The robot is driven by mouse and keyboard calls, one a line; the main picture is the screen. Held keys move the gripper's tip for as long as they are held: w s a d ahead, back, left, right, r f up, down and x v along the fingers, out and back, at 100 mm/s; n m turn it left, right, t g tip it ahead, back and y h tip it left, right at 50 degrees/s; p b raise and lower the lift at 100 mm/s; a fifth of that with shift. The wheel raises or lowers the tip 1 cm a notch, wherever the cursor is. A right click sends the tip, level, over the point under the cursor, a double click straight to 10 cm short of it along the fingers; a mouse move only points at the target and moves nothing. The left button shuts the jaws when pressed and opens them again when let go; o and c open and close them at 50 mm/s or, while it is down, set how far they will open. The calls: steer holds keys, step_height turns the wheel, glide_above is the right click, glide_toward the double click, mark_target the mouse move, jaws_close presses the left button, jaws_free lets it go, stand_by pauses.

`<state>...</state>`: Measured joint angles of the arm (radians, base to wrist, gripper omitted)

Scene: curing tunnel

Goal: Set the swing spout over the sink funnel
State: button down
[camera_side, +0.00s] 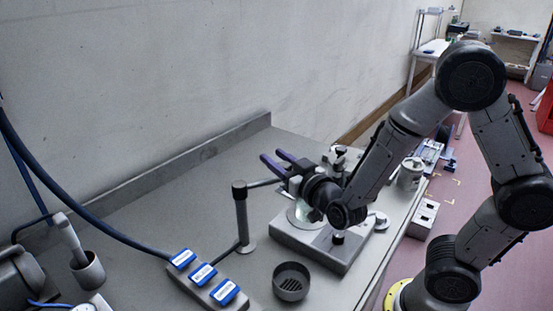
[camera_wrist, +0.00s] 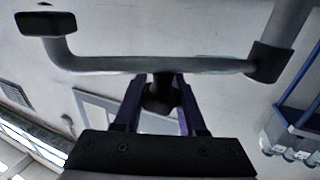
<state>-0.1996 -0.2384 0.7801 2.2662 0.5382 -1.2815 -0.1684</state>
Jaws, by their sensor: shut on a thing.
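The swing spout's upright post (camera_side: 242,220) stands on the grey bench with a black collar on top. Its thin tube (camera_side: 262,183) runs right from the collar to my gripper (camera_side: 272,158). In the wrist view the tube (camera_wrist: 200,65) leaves the collar (camera_wrist: 268,62), crosses the picture and bends to a black end (camera_wrist: 45,22) at upper left. My gripper's purple fingers (camera_wrist: 158,100) are shut on a black knob (camera_wrist: 160,90) below the tube. The sink funnel (camera_side: 291,283), a dark round cup with a slotted grate, sits in front of the post, apart from the tube.
A grey box (camera_side: 310,245) with a round plate stands under my wrist, right of the post. A block with blue labels (camera_side: 205,280) and a thick blue cable (camera_side: 90,225) lie left of the funnel. A cup (camera_side: 88,272) stands at left. The bench behind the post is clear.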

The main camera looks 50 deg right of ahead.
mark_target(283, 166)
steer(key=shift+s+a, duration=0.1)
stand_by(0.3)
steer(key=shift+s+a+m+g+h, duration=0.3)
steer(key=shift+s+m+g+h, duration=0.3)
steer(key=shift+h, duration=0.3)
steer(key=shift+s+a+m+g+h, duration=0.25)
steer(key=shift+s+m+g+h, duration=0.15)
steer(key=shift+m+h, duration=0.45)
steer(key=shift+s+a+m+g+h, duration=0.3)
steer(key=shift+s+m+g+h, duration=0.25)
steer(key=shift+h, duration=0.4)
steer(key=s+a+m+g+h, duration=0.4)
steer(key=a+m+g+h, duration=0.3)
steer(key=m+g, duration=0.3)
steer(key=shift+s+a+g, duration=0.2)
steer(key=shift+g, duration=2.05)
steer(key=shift+m, duration=0.3)
steer(key=shift+c, duration=2.3)
jaws_free()
